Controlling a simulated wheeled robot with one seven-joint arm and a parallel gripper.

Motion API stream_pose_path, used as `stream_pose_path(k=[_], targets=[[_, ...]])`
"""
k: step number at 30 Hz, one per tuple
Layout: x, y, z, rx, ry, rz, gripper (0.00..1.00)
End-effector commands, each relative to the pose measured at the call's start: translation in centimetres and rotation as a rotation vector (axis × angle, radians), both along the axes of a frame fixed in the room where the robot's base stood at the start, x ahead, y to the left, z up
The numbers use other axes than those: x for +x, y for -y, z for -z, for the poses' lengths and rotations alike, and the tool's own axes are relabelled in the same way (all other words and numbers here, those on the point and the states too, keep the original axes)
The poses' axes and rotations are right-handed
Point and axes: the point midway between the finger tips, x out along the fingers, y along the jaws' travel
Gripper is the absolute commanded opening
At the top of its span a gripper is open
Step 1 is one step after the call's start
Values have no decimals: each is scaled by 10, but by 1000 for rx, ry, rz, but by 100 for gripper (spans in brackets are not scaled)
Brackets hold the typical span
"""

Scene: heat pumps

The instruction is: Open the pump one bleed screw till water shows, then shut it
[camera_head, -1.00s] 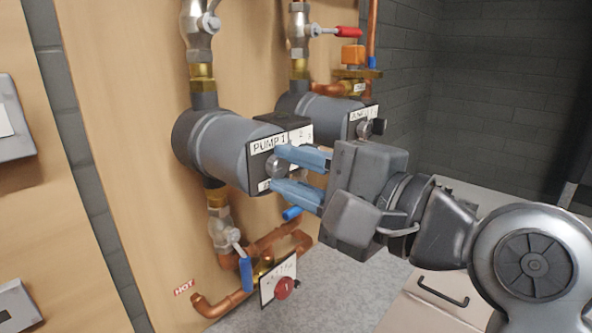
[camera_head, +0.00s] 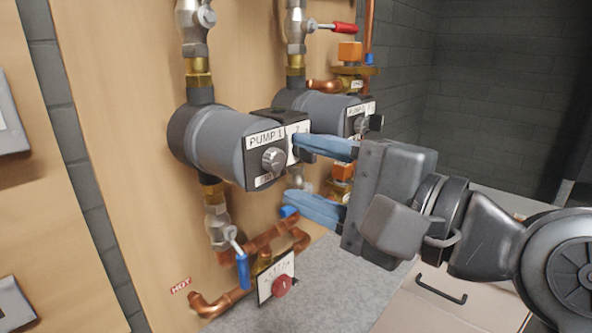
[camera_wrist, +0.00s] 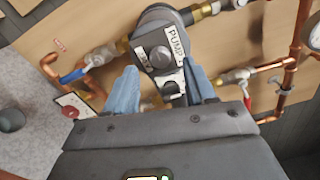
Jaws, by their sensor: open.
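The pump labelled PUMP 1 (camera_head: 213,140) is a grey cylinder on the wooden board, with a dark front face. Its round grey bleed screw (camera_head: 274,160) sits in the middle of that face. The screw also shows in the wrist view (camera_wrist: 161,57), ahead of the fingers. No water shows at it. My gripper (camera_head: 323,178) has blue fingers and is open and empty. It stands to the right of the pump face, clear of the screw. In the wrist view my gripper (camera_wrist: 161,86) has a finger on either side of the pump's lower end.
A second labelled pump (camera_head: 318,108) stands behind to the right, with its own knob. Above are valves, one with a red lever (camera_head: 344,28). Below are a blue-handled valve (camera_head: 243,270), copper pipes and a red knob (camera_head: 281,285) on a plate.

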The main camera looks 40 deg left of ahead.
Motion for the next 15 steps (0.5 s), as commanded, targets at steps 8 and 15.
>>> stream_pose_path(k=[8, 15], targets=[[-2, 42, 1, 1, 2, 3, 55], [-4, 52, 0, 1, 0, 1, 55]])
